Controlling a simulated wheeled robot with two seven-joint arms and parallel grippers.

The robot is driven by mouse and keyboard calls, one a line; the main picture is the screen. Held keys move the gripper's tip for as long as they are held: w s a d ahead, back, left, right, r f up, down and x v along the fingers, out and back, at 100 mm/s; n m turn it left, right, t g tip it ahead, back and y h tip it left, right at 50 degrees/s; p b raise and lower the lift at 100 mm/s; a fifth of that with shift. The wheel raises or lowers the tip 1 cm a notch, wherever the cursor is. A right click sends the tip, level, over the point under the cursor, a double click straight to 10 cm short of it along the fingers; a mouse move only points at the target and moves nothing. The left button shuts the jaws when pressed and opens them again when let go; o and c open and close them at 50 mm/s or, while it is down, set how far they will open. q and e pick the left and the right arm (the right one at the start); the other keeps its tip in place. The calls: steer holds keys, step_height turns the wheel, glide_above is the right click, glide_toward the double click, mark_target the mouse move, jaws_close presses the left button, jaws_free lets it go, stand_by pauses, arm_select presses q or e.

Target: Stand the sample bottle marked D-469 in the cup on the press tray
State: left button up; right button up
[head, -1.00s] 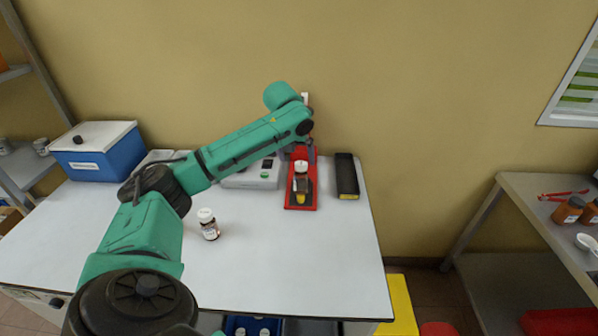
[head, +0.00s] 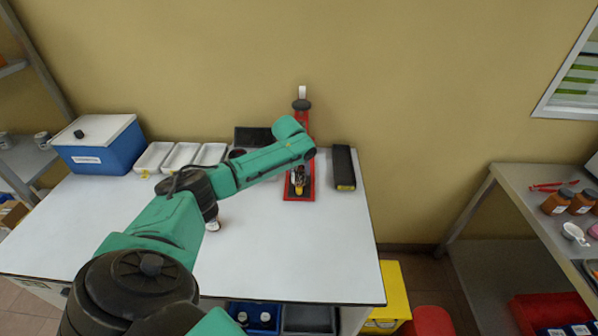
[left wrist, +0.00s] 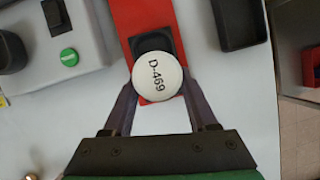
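The sample bottle marked D-469 (left wrist: 158,76) shows its round white cap from above in the left wrist view; its body is hidden below. My left gripper (left wrist: 158,84) has its two fingers against opposite sides of the bottle, just around the cap. In the head view the left gripper (head: 298,176) is low over the red press tray (head: 310,190), partly hidden by its own wrist. The black square cup (left wrist: 152,43) on the tray lies under the cap. I cannot tell whether the bottle's base is inside it. My right gripper is out of view.
The red press (head: 303,118) stands behind the tray. A black box (head: 343,168) lies close on the right. A second white-capped bottle (head: 213,225) is partly hidden by my arm. White trays (head: 181,157) and a blue cooler (head: 98,156) stand at the back left. The table front is clear.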

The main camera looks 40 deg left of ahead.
arm_select(q)
jaws_close()
steer(key=shift+w+r, duration=0.1)
